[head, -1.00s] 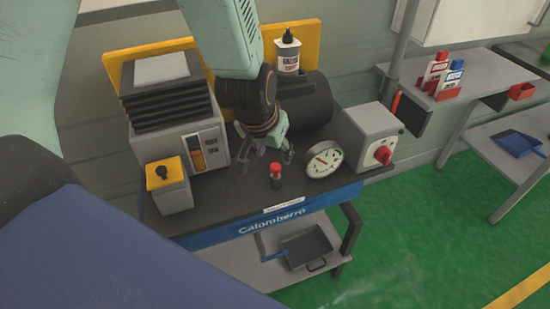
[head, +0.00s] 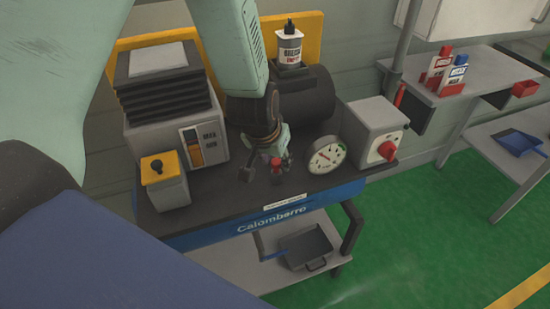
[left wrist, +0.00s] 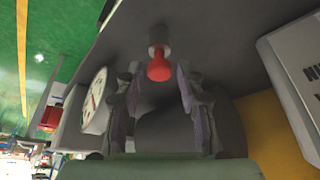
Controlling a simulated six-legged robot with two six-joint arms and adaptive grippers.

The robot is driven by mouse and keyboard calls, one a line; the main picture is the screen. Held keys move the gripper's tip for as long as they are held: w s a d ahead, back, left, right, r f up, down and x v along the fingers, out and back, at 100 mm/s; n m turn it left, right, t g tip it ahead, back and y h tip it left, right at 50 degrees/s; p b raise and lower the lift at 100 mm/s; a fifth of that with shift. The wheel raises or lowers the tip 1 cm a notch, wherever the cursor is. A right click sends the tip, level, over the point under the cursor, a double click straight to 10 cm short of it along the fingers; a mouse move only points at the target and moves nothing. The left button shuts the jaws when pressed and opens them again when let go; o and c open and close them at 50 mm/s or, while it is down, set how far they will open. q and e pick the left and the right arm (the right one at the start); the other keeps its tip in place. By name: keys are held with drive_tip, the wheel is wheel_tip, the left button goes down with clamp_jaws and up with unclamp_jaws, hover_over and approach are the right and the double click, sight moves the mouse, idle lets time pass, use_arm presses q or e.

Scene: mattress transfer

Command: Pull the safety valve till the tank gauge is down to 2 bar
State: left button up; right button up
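The safety valve (head: 276,167) is a small upright post with a red knob, standing near the front edge of the dark bench top. In the left wrist view its red knob (left wrist: 159,68) lies between the fingertips, with a gap on each side. My left gripper (head: 266,170) is open around the knob; its fingers (left wrist: 159,82) do not visibly touch it. The round white tank gauge (head: 326,155) stands just right of the valve, also in the left wrist view (left wrist: 95,100). Its reading is too small to tell. The dark tank (head: 308,105) lies behind. My right gripper is not in view.
A grey box with a red knob (head: 376,135) stands right of the gauge. A small yellow-topped box (head: 163,180) and a larger grey machine (head: 168,115) stand at the left. A white bottle (head: 289,47) is above the tank. Green floor is open at right.

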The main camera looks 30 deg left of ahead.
use_arm(q)
drive_tip(key=shift+d, duration=0.2)
drive_tip(key=shift+c, duration=0.7)
drive_tip(key=shift+r, duration=0.1)
drive_tip(key=shift+c, duration=0.8)
drive_tip(key=shift+s+a, duration=0.1)
drive_tip(key=shift+a, duration=0.2)
drive_tip(key=c, duration=0.3)
drive_tip(key=shift+d, duration=0.1)
clamp_jaws()
